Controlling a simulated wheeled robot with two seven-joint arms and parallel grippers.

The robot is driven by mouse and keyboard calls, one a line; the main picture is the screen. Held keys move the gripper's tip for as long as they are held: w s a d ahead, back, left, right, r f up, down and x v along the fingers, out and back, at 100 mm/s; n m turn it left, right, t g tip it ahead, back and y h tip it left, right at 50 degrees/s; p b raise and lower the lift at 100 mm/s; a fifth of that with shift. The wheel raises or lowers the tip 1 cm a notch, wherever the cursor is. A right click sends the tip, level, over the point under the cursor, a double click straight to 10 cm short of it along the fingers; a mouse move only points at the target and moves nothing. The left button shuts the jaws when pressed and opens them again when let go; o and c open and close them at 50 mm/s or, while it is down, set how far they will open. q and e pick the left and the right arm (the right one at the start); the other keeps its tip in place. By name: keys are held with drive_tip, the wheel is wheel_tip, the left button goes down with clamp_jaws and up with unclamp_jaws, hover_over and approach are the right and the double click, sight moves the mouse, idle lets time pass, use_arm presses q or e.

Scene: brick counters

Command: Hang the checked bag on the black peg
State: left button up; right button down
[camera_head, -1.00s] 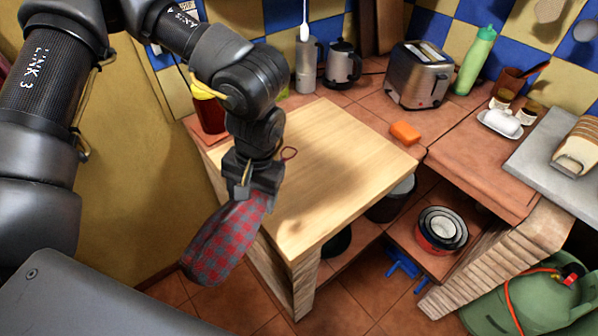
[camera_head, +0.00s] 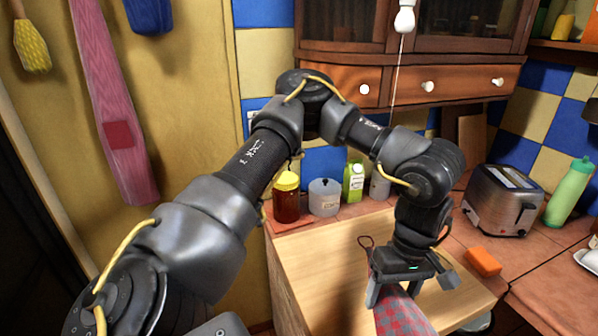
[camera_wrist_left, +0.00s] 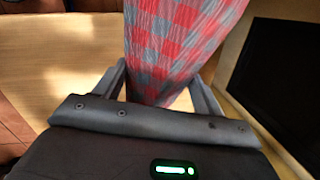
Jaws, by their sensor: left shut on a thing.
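The checked bag (camera_head: 402,316), red and grey, hangs from my left gripper (camera_head: 398,284) at the lower right of the head view, over the wooden worktop (camera_head: 318,268). Its lower part is cut off by the frame edge. In the left wrist view the bag (camera_wrist_left: 172,42) runs up and away from between the two fingers of the left gripper (camera_wrist_left: 160,86), which is shut on it. I cannot make out the black peg in either view. My right gripper is not in view.
A pink cloth (camera_head: 112,105), a yellow brush (camera_head: 31,46) and a blue item (camera_head: 150,20) hang on the yellow wall at left. A jar (camera_head: 287,199), canister (camera_head: 324,197) and carton (camera_head: 353,181) stand behind the worktop. A toaster (camera_head: 502,201) and orange sponge (camera_head: 484,262) are at right.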

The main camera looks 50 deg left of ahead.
sight(398, 285)
use_arm(q)
drive_tip(key=w+r+n, duration=0.1)
drive_tip(key=n, duration=0.2)
drive_tip(key=w+a+r+n+h, duration=0.1)
drive_tip(key=n, duration=0.3)
drive_tip(key=w+n+t, duration=0.1)
drive_tip(key=n, duration=0.2)
drive_tip(key=shift+w+a+r+n+h, duration=0.15)
drive_tip(key=shift+r+n+h, duration=0.15)
drive_tip(key=shift+r, duration=0.1)
drive_tip(key=n, duration=0.2)
drive_tip(key=w+a+r+n+t, duration=0.1)
drive_tip(key=n, duration=0.2)
drive_tip(key=r+n, duration=0.1)
drive_tip(key=n, duration=0.1)
drive_tip(key=shift+w+a+n, duration=0.3)
drive_tip(key=shift+w+a, duration=0.05)
drive_tip(key=shift+w, duration=0.05)
drive_tip(key=n, duration=0.1)
drive_tip(key=a+n, duration=0.1)
drive_tip(key=n, duration=0.1)
drive_tip(key=shift+w+r+t, duration=0.4)
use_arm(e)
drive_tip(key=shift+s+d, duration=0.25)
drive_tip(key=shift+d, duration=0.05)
